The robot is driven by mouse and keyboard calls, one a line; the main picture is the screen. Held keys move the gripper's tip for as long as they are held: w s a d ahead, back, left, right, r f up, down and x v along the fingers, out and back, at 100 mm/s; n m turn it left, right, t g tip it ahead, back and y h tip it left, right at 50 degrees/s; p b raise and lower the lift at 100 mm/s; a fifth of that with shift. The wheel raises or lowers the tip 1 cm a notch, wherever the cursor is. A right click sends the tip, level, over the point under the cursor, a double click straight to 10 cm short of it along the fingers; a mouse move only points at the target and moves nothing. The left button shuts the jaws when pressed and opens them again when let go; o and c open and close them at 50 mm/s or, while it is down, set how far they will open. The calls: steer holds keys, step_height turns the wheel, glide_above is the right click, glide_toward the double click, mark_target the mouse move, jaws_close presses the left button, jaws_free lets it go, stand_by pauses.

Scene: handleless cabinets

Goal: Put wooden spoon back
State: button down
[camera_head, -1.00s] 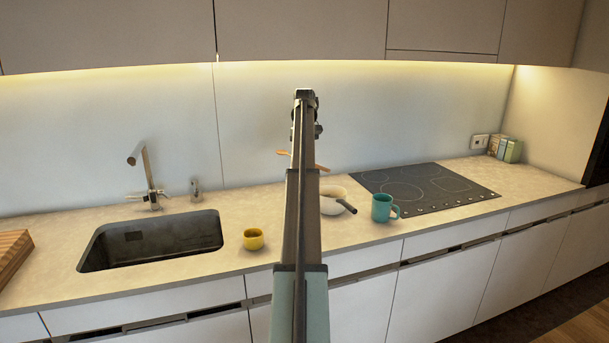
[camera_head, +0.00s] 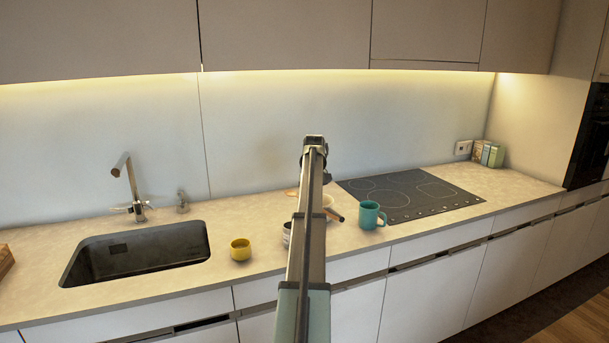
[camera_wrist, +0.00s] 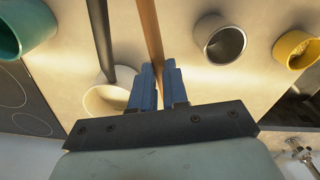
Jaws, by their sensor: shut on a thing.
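My gripper (camera_wrist: 158,72) is shut on the wooden spoon (camera_wrist: 150,32), a thin brown stick running up between the blue fingers in the wrist view. In the head view my arm hides the gripper and most of the spoon; a small part of the spoon (camera_head: 291,193) shows left of the arm. A silver metal cup (camera_wrist: 220,40) stands open to the right of the spoon in the wrist view; it also shows partly behind my arm in the head view (camera_head: 286,234). The spoon is outside the cup.
A cream pan (camera_wrist: 97,100) with a dark handle (camera_wrist: 101,35) is close left of the fingers in the wrist view. A teal mug (camera_head: 370,214) stands near the cooktop (camera_head: 410,193). A yellow cup (camera_head: 240,249) stands between the silver cup and the sink (camera_head: 135,252).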

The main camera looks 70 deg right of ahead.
steer(key=shift+n, duration=0.4)
steer(key=shift+s+a+f, duration=0.2)
steer(key=shift+a+f, duration=0.15)
steer(key=shift+f, duration=1.45)
steer(key=shift+s+a+f, duration=0.2)
steer(key=shift+a+f, duration=0.15)
steer(key=shift+f, duration=1.4)
steer(key=shift+s+a+f, duration=0.2)
steer(key=shift+a+f, duration=0.15)
steer(key=shift+f, duration=2.1)
steer(key=c, duration=1.1)
jaws_free()
steer(key=shift+o, duration=0.2)
